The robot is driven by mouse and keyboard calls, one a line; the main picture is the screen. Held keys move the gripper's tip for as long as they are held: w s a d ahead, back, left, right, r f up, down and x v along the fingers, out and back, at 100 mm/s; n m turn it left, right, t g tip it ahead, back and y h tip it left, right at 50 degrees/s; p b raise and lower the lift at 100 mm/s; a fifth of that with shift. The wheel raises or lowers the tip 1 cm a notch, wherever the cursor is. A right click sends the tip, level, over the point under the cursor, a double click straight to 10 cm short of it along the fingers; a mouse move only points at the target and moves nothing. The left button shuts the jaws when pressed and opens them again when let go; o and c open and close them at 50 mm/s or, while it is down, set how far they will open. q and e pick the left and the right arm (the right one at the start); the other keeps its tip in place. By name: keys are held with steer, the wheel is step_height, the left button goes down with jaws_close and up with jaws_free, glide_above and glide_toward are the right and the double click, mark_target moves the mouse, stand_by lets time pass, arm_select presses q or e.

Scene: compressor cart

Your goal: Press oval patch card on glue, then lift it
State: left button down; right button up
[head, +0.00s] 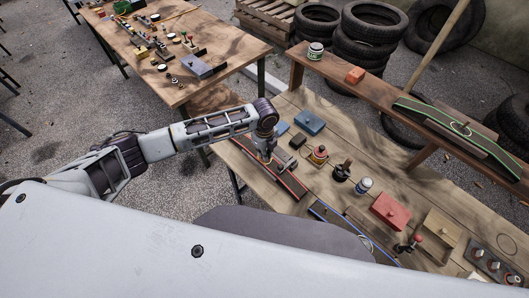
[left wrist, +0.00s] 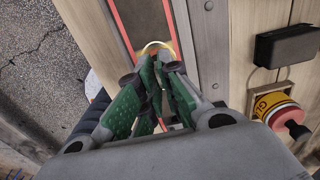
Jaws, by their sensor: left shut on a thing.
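My left gripper (head: 268,158) is low over a dark strip with red edges (head: 290,183) on the workbench. In the left wrist view the green-padded fingers of the gripper (left wrist: 161,66) are closed together. Their tips are at a yellow ring outline (left wrist: 158,44) on the strip. The oval patch card is not clearly visible; the fingers hide what they hold, and I cannot tell whether it touches the strip. A glue pot with a yellow label (left wrist: 272,104) stands right of the fingers; the head view shows it too (head: 319,155). My right gripper is not in view.
A black block (head: 298,142) and blue boxes (head: 309,122) lie beyond the gripper. A dark brush holder (head: 341,172), a white-and-blue jar (head: 364,185) and a red box (head: 390,211) stand to the right. A green-edged strip (head: 440,118) rests on the raised shelf.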

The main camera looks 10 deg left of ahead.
arm_select(q)
steer(key=shift+r+p, duration=1.35)
steer(key=shift+p, duration=0.1)
steer(key=shift+r, duration=2.6)
